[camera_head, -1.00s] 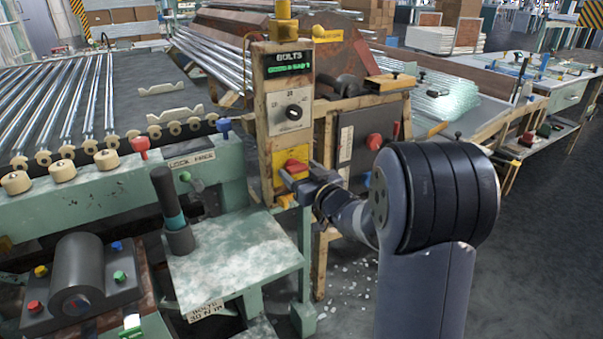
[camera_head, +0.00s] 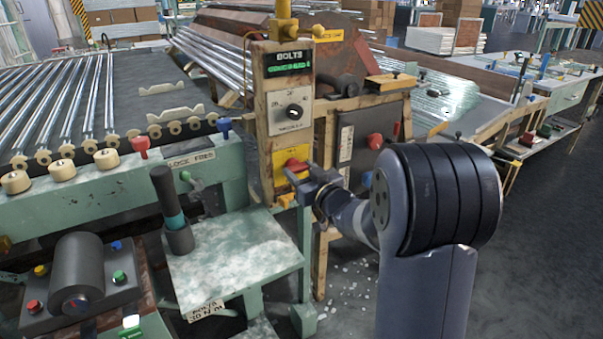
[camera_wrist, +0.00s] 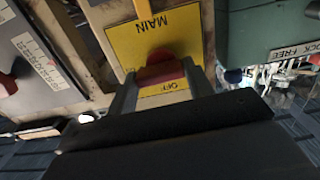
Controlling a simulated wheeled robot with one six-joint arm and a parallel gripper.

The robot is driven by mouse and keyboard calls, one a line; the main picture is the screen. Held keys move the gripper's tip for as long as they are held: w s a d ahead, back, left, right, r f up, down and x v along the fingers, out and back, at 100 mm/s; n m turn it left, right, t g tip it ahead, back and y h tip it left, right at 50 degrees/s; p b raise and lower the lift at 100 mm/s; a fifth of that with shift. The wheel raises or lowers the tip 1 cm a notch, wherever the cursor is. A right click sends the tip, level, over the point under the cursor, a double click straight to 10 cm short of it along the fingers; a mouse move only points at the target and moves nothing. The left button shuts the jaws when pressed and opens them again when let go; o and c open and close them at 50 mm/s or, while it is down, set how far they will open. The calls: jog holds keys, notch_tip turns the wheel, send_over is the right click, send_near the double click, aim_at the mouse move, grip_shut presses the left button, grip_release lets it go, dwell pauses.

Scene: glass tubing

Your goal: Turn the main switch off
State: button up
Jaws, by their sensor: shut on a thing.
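The main switch is a red handle (camera_head: 297,165) on a yellow plate (camera_head: 281,157), low on the front of the control post. In the wrist view the yellow plate (camera_wrist: 178,28) reads MAIN and OFF, both upside down. The red handle (camera_wrist: 160,71) there lies between the two fingers. My gripper (camera_wrist: 161,84) is shut on this handle. In the head view my gripper (camera_head: 300,181) reaches the handle from the right. The exact handle angle is hard to tell.
Above the switch are a dark rotary knob (camera_head: 294,112) and a lit green display (camera_head: 288,70). A grey cabinet with a red knob (camera_head: 375,141) stands to the right. The green bench (camera_head: 235,250) with a black-handled tool (camera_head: 172,205) stands left of my arm.

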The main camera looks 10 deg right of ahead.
jog(key=n+b, duration=0.3)
jog(key=n, duration=0.1)
jog(key=shift+f+b, duration=0.15)
jog(key=shift+b, duration=0.2)
jog(key=n+b, duration=0.3)
jog(key=n, duration=0.2)
jog(key=shift+a, duration=0.1)
jog(key=n+b, duration=0.3)
jog(key=n, duration=0.1)
jog(key=shift+s, duration=0.1)
jog(key=shift+a+n+b, duration=0.1)
jog(key=shift+n+b, duration=1.2)
jog(key=shift+n, duration=0.9)
jog(key=o, duration=1)
jog(key=shift+r, duration=0.2)
jog(key=shift+s, duration=0.1)
jog(key=p+v, duration=0.2)
jog(key=v, duration=0.8)
jog(key=shift+s, duration=0.3)
